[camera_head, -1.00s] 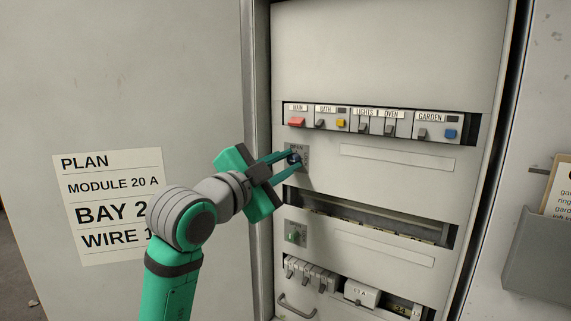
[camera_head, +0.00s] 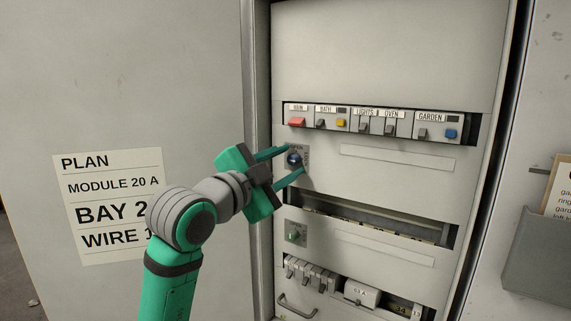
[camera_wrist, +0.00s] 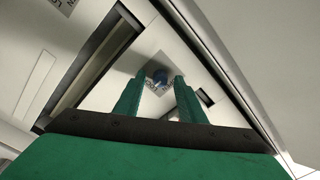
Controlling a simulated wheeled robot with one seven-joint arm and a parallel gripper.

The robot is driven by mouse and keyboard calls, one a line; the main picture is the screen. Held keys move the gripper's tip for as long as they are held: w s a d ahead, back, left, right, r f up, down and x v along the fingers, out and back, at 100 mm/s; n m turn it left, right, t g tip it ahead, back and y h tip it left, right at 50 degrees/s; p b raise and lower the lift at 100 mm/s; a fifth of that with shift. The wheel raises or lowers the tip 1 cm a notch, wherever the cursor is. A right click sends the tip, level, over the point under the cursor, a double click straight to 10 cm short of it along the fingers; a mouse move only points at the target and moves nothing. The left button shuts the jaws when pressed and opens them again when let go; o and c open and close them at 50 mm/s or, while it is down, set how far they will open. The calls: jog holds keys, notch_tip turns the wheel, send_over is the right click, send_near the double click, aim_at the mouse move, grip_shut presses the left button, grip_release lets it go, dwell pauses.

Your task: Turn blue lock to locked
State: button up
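The blue lock (camera_head: 294,159) is a small round knob on a grey square plate (camera_head: 303,148) with lettering, on the upper left of the cabinet front. My gripper (camera_head: 295,161) is at the lock, its two green fingers spread apart above and below the knob. In the wrist view the blue lock (camera_wrist: 158,78) shows between and just beyond the fingertips of my gripper (camera_wrist: 157,90). There is a gap on each side, so the fingers look open and not pressed on the knob. The lettering on the plate is too small to read for the lock's position.
A green lock (camera_head: 293,236) sits on a similar plate below. A row of labelled switches (camera_head: 371,121) is above, and an open slot (camera_head: 375,222) lies between the two locks. A handle (camera_head: 297,306) sticks out at the bottom. A grey holder (camera_head: 538,250) is at the right.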

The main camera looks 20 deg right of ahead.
jog(key=v, duration=1)
jog(key=shift+s+a, duration=0.2)
jog(key=shift+a, duration=0.15)
jog(key=shift+f, duration=0.1)
